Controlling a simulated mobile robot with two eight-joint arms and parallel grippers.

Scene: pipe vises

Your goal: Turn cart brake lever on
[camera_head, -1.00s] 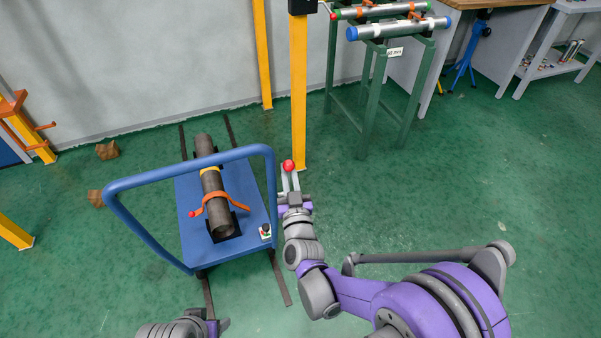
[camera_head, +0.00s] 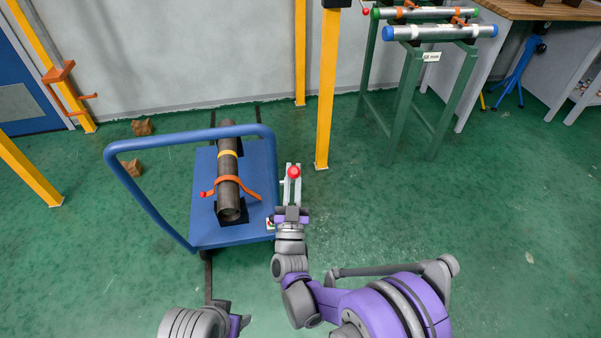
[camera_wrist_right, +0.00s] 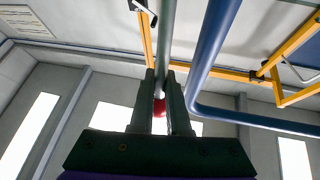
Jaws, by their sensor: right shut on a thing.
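The blue cart (camera_head: 205,222) stands in the middle left of the head view. The brake lever's red ball knob (camera_head: 293,172) is just off the cart's right side. My right gripper (camera_head: 291,180) is shut on the lever there, its two fingers on either side of the knob. In the right wrist view the red knob (camera_wrist_right: 159,107) shows between the fingers, with a grey rod (camera_wrist_right: 167,35) running up beyond them. The lever's lower end and pivot are hidden. My left gripper (camera_head: 235,324) shows only partly at the bottom edge; its fingers cannot be made out.
A dark pipe (camera_head: 229,180) lies strapped on the cart. A yellow post (camera_head: 326,95) stands behind the gripper, a green pipe stand (camera_head: 405,95) further right. Floor at right is clear.

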